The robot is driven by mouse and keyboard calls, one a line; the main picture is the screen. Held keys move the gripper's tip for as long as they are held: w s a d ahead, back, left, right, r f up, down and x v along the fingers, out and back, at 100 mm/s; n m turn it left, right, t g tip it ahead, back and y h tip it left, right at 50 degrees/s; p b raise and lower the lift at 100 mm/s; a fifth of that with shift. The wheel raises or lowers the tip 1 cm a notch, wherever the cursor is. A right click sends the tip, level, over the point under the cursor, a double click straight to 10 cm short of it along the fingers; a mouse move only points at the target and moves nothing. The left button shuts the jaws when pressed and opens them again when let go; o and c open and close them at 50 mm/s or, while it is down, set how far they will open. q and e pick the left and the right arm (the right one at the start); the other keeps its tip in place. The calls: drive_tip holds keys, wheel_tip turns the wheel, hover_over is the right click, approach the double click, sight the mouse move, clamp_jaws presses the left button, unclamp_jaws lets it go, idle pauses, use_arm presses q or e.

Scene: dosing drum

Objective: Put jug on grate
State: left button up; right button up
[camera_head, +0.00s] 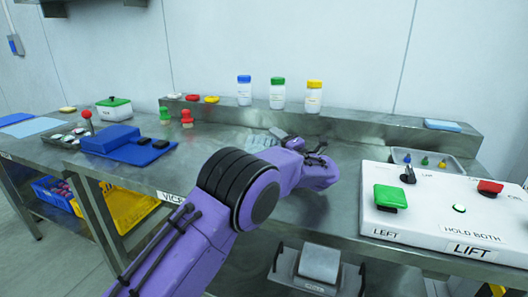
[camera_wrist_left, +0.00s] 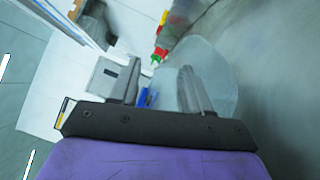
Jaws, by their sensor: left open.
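My left arm reaches across the table in the head view, with its wrist (camera_head: 312,172) over the middle; the fingertips are hidden there. In the left wrist view my left gripper (camera_wrist_left: 160,88) is open, with two grey fingers apart. A pale, see-through rounded thing (camera_wrist_left: 218,72) lies behind and beside the right finger; it may be the jug, but I cannot tell for sure. No contact is clear. In the head view a pale grey-blue piece (camera_head: 255,140) lies just behind my wrist, partly hidden; I cannot tell whether it is the grate. My right gripper is not in view.
A white control box (camera_head: 445,215) marked LIFT stands at right. Jars with blue (camera_head: 244,92), green (camera_head: 277,95) and yellow lids (camera_head: 314,97) stand on the steel ledge (camera_head: 375,124). A blue block (camera_head: 110,138) and red-and-green pieces stand at left. A small tray (camera_head: 428,165) is behind the box.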

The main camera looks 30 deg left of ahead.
use_arm(q)
clamp_jaws()
drive_tip(key=shift+d, duration=0.1)
